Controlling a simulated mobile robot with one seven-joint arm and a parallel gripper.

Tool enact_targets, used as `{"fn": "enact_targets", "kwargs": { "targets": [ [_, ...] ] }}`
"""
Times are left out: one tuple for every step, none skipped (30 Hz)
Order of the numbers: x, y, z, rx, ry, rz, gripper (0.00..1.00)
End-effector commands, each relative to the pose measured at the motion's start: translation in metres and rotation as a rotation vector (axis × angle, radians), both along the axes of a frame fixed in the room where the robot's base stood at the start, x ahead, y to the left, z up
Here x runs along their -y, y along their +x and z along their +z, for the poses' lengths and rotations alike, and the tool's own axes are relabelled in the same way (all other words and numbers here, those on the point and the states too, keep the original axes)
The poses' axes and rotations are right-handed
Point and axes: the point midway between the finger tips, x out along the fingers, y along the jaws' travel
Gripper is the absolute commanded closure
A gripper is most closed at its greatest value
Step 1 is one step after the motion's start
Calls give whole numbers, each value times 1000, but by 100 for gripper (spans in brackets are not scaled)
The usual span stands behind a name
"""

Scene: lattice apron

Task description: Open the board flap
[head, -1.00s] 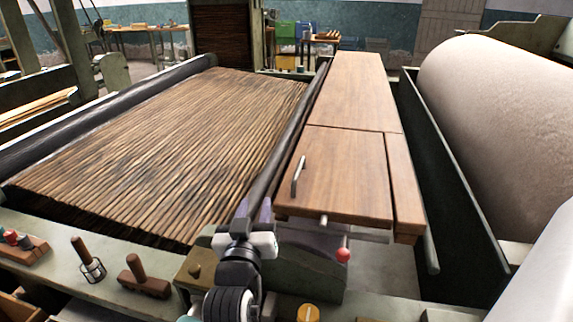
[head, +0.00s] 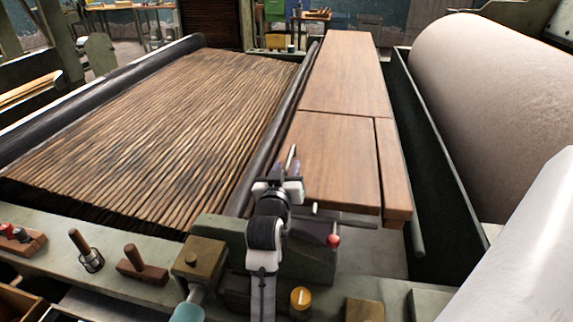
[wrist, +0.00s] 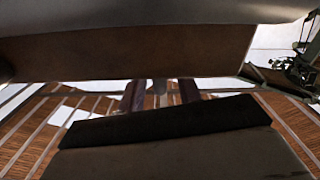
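The board flap (head: 335,160) is the near wooden panel of the long board. It looks level with the boards around it, with thin seams at its far and right sides. Its slim metal handle (head: 291,155) stands near the left edge, its lower part hidden by my gripper. My gripper (head: 282,170) is at the flap's near left corner, fingers apart, with the handle seen between or just behind them. Contact cannot be told. In the wrist view the two dark fingers (wrist: 161,94) are apart below a brown wooden face (wrist: 130,52).
A rod with a red knob (head: 333,240) sits below the flap's near edge. A slatted brown apron (head: 150,130) lies left, and a large pale roll (head: 490,110) right beyond a dark trough. Wooden-handled tools (head: 140,266) and a yellow-topped knob (head: 300,299) stand on the near rail.

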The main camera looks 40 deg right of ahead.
Motion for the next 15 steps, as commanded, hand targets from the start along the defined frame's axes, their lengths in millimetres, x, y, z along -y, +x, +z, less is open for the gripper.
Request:
{"fn": "enact_targets", "kwargs": {
  "targets": [
    [3, 2, 1, -1, 1, 0, 66],
    [4, 3, 1, 0, 0, 0, 66],
    [4, 4, 1, 1, -1, 0, 66],
    [5, 4, 1, 1, -1, 0, 66],
    [5, 5, 0, 1, -1, 0, 66],
    [5, 5, 0, 1, -1, 0, 66],
    [5, 5, 0, 1, -1, 0, 66],
    [5, 5, 0, 1, -1, 0, 66],
    [5, 5, 0, 1, -1, 0, 66],
    [5, 5, 0, 1, -1, 0, 66],
    [5, 5, 0, 1, -1, 0, 66],
    [5, 5, 0, 1, -1, 0, 70],
    [5, 5, 0, 1, -1, 0, 74],
    [5, 5, 0, 1, -1, 0, 77],
    [5, 5, 0, 1, -1, 0, 83]
  ]
}}
